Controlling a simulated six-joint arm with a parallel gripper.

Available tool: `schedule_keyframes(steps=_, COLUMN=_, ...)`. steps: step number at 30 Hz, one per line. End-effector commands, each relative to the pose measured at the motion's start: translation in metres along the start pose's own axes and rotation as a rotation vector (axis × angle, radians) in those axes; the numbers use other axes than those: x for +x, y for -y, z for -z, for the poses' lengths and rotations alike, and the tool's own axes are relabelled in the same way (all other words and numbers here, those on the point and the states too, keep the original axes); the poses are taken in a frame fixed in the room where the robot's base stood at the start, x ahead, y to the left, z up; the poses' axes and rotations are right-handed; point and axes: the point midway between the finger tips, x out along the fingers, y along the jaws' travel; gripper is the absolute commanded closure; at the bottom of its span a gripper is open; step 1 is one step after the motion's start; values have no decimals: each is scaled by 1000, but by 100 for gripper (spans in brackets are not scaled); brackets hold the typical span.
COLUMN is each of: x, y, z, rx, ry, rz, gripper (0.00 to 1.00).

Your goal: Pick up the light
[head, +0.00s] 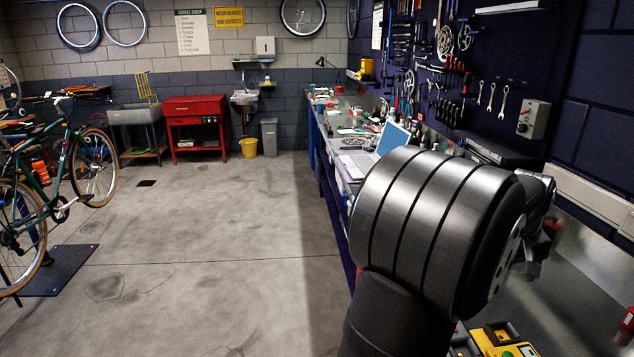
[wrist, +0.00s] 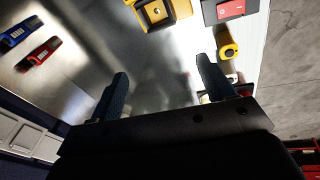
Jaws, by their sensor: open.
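In the wrist view my gripper (wrist: 162,70) is open, its two dark fingers apart over the shiny metal bench top, with nothing between them. A yellow cylinder with a dark end (wrist: 227,44) lies just beyond and right of the right finger. It looks like a small torch, but I cannot tell for sure that it is the light. A small blue item (wrist: 20,33) and a small red item (wrist: 39,53) lie at the upper left, apart from the fingers. In the head view my arm hides most of the gripper.
A yellow case (wrist: 158,13) and a grey and red item (wrist: 232,10) sit at the top of the wrist view. The bench edge runs down its right side, with floor beyond. A laptop (head: 392,138) stands farther along the bench, below wall tools.

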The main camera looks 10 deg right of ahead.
Motion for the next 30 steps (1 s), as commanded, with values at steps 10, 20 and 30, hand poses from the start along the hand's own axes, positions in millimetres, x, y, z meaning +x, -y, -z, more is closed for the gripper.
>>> schedule_keyframes(steps=10, x=0, y=0, z=0, rx=2, ry=-1, rz=0, gripper=42)
schedule_keyframes(steps=20, x=-15, y=63, z=54, rx=247, ry=-79, rz=-23, gripper=42)
schedule_keyframes(steps=30, x=-34, y=140, z=101, rx=565, ry=-185, rz=2, gripper=42)
